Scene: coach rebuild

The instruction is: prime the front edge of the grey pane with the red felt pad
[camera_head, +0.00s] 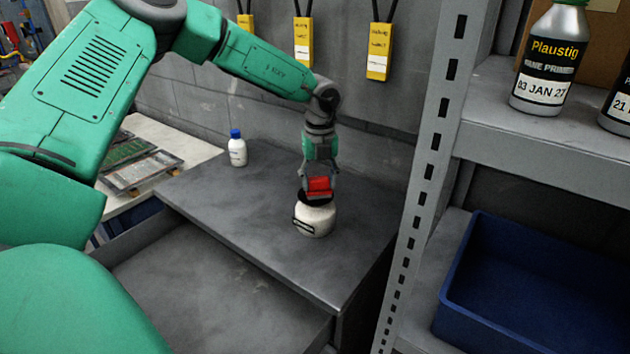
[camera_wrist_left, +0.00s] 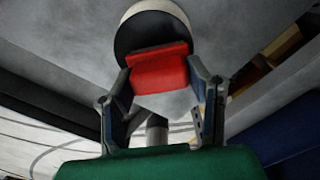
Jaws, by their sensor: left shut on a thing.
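My left gripper (camera_head: 318,180) points down over the grey bench top and is shut on the red felt pad (camera_head: 319,185). In the left wrist view the pad (camera_wrist_left: 159,68) sits between the two fingers (camera_wrist_left: 160,95). A squat white jar (camera_head: 316,222) with a black top stands directly below the pad. In the wrist view the jar's dark round top (camera_wrist_left: 150,32) lies behind the pad; I cannot tell whether pad and jar touch. I cannot make out the grey pane for certain. My right gripper is not in view.
A white bottle with a blue cap (camera_head: 237,150) stands at the bench's back left. An open drawer (camera_head: 215,300) juts out in front. Flat framed panels (camera_head: 140,170) lie on a white table at left. A metal rack (camera_head: 425,170) with a primer bottle (camera_head: 549,62) and blue bin (camera_head: 480,300) stands right.

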